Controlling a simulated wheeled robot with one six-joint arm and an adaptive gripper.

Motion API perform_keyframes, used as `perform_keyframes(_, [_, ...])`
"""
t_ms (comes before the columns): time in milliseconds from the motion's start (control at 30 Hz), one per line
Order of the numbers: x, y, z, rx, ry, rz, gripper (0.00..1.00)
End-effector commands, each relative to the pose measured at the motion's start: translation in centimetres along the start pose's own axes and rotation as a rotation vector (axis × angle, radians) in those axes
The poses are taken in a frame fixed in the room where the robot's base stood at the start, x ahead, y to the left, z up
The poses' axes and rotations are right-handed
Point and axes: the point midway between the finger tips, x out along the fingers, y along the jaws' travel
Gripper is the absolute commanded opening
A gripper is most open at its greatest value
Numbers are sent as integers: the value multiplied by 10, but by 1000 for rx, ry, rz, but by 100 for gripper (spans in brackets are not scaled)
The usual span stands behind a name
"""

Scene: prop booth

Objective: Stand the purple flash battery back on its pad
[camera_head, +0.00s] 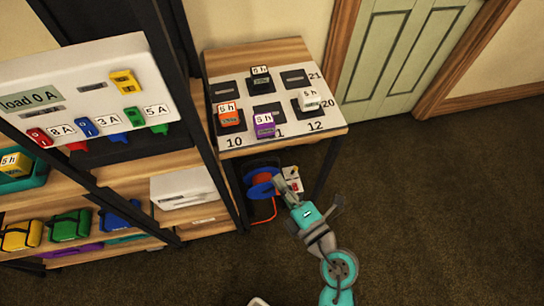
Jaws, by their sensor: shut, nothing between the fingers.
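The purple flash battery (264,127) has a white "5 h" label. It sits on the white board (240,143) at the table's front edge, just in front of an empty dark pad (267,112), partly over the number there. I cannot tell surely whether it is upright or on its side. My gripper (289,174) is shut and empty, in front of and below the table edge, to the right of the battery and apart from it. Its fingers are small and partly lost against the clutter behind.
Orange (228,116), black (261,78) and white (309,100) batteries stand on the board. Other pads are empty. A shelf with a load panel (75,85) stands left. A blue and orange reel (263,183) is under the table. The carpet at right is clear.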

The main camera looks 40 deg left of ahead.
Motion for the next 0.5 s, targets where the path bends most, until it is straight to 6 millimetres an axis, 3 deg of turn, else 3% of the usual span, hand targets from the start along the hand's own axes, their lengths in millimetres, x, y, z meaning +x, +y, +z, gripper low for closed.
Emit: perform_keyframes(500, [86,1,-1,0,2,3,0])
